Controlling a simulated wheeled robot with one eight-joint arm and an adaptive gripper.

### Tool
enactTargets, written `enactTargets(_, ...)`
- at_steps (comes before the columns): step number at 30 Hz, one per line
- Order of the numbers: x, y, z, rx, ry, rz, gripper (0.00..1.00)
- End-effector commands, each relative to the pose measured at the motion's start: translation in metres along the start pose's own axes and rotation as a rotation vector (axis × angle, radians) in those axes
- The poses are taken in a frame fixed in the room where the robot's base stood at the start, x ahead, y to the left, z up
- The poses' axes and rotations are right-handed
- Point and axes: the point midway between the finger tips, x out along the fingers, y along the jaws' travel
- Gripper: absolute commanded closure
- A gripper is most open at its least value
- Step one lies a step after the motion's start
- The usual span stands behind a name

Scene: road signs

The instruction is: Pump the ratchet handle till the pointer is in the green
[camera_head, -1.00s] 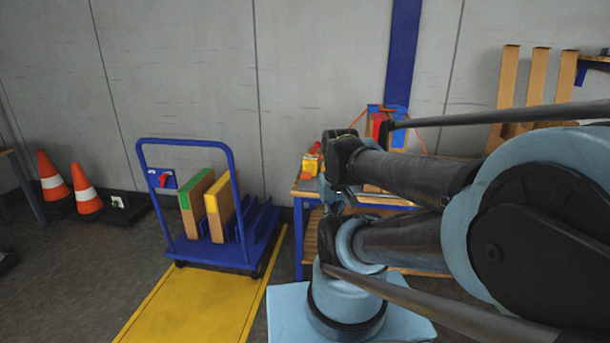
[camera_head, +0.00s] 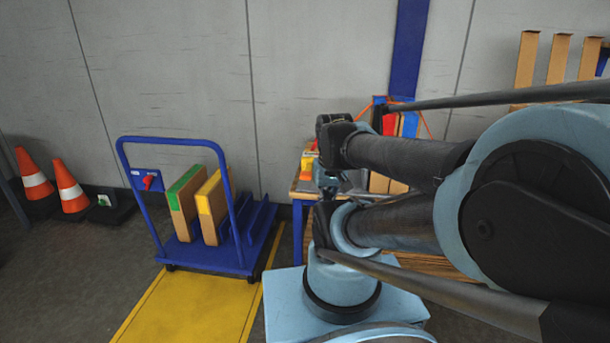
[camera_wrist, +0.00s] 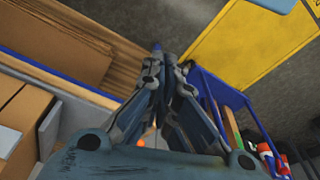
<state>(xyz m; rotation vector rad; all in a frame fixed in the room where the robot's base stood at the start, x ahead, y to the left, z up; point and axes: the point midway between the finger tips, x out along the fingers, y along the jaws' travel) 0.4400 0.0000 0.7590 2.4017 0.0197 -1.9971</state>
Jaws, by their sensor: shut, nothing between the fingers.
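My gripper (camera_wrist: 170,64) is shut and empty in the wrist view. Its fingers hang over the floor between the wooden boards and the blue trolley, touching nothing that I can make out. In the head view my arm covers much of the bench. A small red and yellow device (camera_head: 308,160) stands at the left end of the bench, partly hidden by my arm; whether it has the ratchet handle is unclear. No pointer or green zone of a gauge can be made out in either view.
A blue trolley (camera_head: 236,256) holds upright boards with green and yellow edges. A yellow floor mat (camera_head: 185,308) lies in front of it. Orange cones (camera_head: 70,187) stand at the left. The bench (camera_head: 297,212) stands against the wall, with cardboard pieces (camera_head: 558,60) at the back right.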

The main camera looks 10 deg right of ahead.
Motion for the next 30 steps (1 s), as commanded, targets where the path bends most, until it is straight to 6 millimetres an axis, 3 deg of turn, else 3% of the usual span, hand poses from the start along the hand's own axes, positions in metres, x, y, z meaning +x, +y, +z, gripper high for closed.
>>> enactTargets(3, -0.009, 0.000, 0.005, 0.003, 0.009, 0.000, 1.00)
enactTargets(8, -0.021, 0.001, -0.015, 0.018, -0.009, -0.001, 1.00)
enactTargets(19, -0.049, 0.003, -0.092, 0.076, -0.077, -0.005, 1.00)
enactTargets(30, -0.049, 0.004, -0.178, 0.133, -0.148, -0.006, 1.00)
